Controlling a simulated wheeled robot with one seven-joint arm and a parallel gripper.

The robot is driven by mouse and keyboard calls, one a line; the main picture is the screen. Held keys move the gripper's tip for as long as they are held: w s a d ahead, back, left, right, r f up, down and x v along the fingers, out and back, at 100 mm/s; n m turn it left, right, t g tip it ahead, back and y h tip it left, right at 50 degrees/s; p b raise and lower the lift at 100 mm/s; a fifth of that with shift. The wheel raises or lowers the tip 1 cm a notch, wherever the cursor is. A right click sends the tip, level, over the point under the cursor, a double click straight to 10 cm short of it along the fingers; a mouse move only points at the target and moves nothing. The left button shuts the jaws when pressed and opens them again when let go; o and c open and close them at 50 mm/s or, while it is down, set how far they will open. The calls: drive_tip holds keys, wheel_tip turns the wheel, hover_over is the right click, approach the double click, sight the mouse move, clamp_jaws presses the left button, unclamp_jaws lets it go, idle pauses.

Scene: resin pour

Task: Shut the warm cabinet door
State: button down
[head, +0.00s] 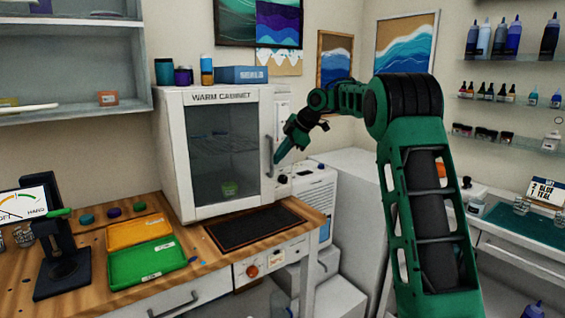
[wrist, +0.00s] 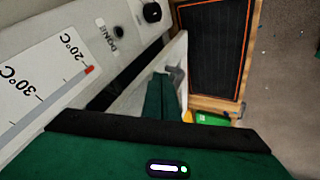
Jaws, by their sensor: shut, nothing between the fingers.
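The white warm cabinet (head: 235,97) stands on the wooden bench, its glass door (head: 222,150) facing forward. A grey handle (head: 269,156) runs down the door's right edge; it also shows in the wrist view (wrist: 176,74). My gripper (head: 278,157) is shut and empty, its tip close to the handle on the right side. In the wrist view my green fingers (wrist: 163,82) point at the door edge, beside a dark strip (wrist: 125,78) between door and control panel (wrist: 75,55).
A dark mat (head: 250,227) lies on the bench in front of the door and looks clear. Orange (head: 139,232) and green (head: 148,262) trays lie to its left. Inside the cabinet is a small green cup (head: 230,188). Bottles and a blue box (head: 241,75) stand on top.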

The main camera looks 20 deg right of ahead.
drive_tip(key=shift+w+a, duration=0.2)
drive_tip(key=shift+w, duration=0.65)
drive_tip(key=shift+d, duration=0.2)
